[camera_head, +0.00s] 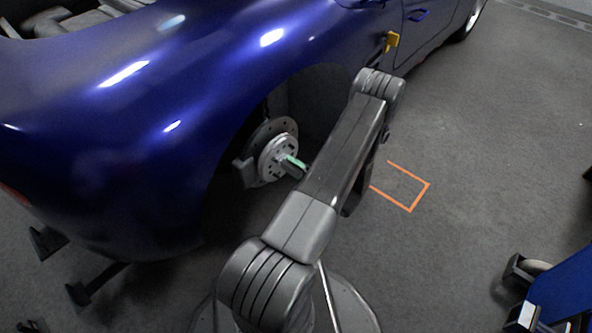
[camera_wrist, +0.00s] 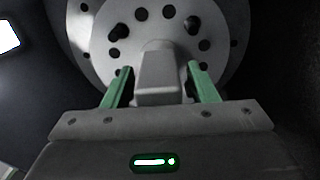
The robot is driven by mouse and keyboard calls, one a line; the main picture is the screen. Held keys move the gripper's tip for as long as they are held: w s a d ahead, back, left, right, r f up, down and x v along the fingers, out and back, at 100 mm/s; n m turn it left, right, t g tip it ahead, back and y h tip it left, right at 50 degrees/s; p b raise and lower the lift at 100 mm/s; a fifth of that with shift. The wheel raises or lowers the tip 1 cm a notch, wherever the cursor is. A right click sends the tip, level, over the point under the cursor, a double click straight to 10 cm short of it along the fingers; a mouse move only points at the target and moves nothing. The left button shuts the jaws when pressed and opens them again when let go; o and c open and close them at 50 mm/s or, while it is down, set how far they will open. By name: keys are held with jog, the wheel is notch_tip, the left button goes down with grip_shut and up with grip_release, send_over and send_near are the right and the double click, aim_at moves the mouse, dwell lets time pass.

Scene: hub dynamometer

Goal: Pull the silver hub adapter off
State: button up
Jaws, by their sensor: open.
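The silver hub adapter (camera_head: 276,156) is a round plate on the wheel hub of the blue car, inside the open wheel arch. In the wrist view the adapter (camera_wrist: 152,30) faces me, with a ring of dark holes and a blocky grey grip part (camera_wrist: 160,76) sticking out from its centre. My gripper (camera_wrist: 160,72) is open, with its green fingers on either side of this grip part. A gap shows between the grip part and each finger. In the head view my gripper (camera_head: 297,165) is at the adapter's front, partly hidden by my arm.
The blue car (camera_head: 150,90) fills the upper left, its bodywork close above the hub. A brake disc (camera_head: 262,133) sits behind the adapter. An orange floor marking (camera_head: 420,197) lies right of my arm on clear grey floor. A blue wheeled object (camera_head: 565,290) stands at lower right.

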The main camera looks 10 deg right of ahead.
jog(key=shift+c, duration=0.2)
jog(key=shift+r, duration=0.1)
grip_shut()
jog(key=shift+s, duration=0.1)
jog(key=v, duration=0.6)
jog(key=shift+s+d, duration=0.25)
jog(key=shift+d, duration=0.05)
dwell(1.0)
jog(key=shift+r, duration=0.1)
jog(key=shift+s, duration=0.15)
dwell(0.4)
